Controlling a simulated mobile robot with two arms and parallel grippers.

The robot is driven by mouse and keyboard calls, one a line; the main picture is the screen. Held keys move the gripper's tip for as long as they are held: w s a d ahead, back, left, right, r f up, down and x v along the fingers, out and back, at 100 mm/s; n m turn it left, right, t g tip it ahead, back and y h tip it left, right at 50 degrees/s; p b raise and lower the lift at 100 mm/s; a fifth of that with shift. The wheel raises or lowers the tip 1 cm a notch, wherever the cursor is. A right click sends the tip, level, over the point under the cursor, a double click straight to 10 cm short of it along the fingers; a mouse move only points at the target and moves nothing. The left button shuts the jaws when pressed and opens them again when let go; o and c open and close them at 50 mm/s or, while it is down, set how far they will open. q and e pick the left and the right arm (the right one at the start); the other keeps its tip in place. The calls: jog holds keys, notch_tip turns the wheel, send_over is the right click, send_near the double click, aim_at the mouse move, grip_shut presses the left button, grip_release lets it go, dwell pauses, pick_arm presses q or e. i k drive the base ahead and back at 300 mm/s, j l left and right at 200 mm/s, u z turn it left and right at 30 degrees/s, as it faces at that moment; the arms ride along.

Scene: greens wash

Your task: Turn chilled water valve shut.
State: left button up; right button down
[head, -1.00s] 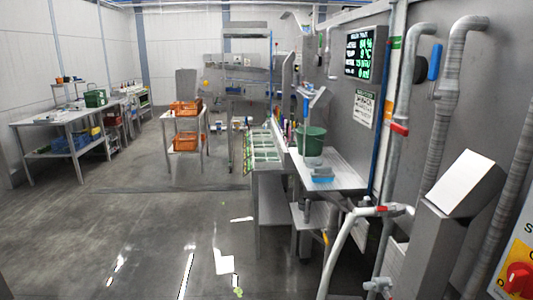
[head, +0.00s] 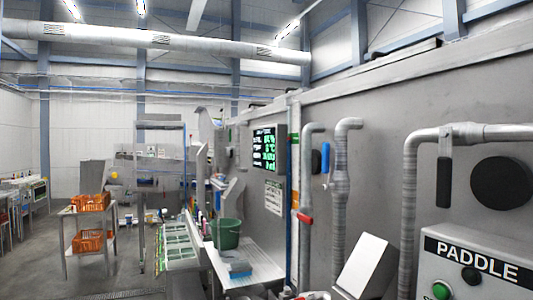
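Several lever handles show on the pipes along the right wall. A blue lever handle (head: 326,160) hangs roughly upright beside a grey vertical pipe (head: 341,180). A red handle (head: 305,218) sits lower on the thinner pipe to its left. A black lever handle (head: 444,183) hangs down from the nearer pipe (head: 410,200) at the right. No label readable here tells which one is the chilled water valve. Neither of my grippers shows in the head view.
A control box marked PADDLE (head: 480,258) with a green button stands at the right front. A display screen (head: 264,149) hangs on the wall. A green bucket (head: 226,233) stands on a metal bench (head: 262,268). Orange crates (head: 90,202) sit on a cart at left.

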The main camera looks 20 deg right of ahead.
aim_at(325, 162)
jog(key=z, duration=0.35)
jog(key=i+j+z, duration=0.15)
jog(key=j+z, duration=0.3)
jog(key=j, duration=0.2)
jog(key=i+j+z, duration=0.1)
jog(key=j+z, duration=0.35)
jog(key=j, duration=0.2)
jog(key=j+z, duration=0.1)
jog(key=j, duration=1.15)
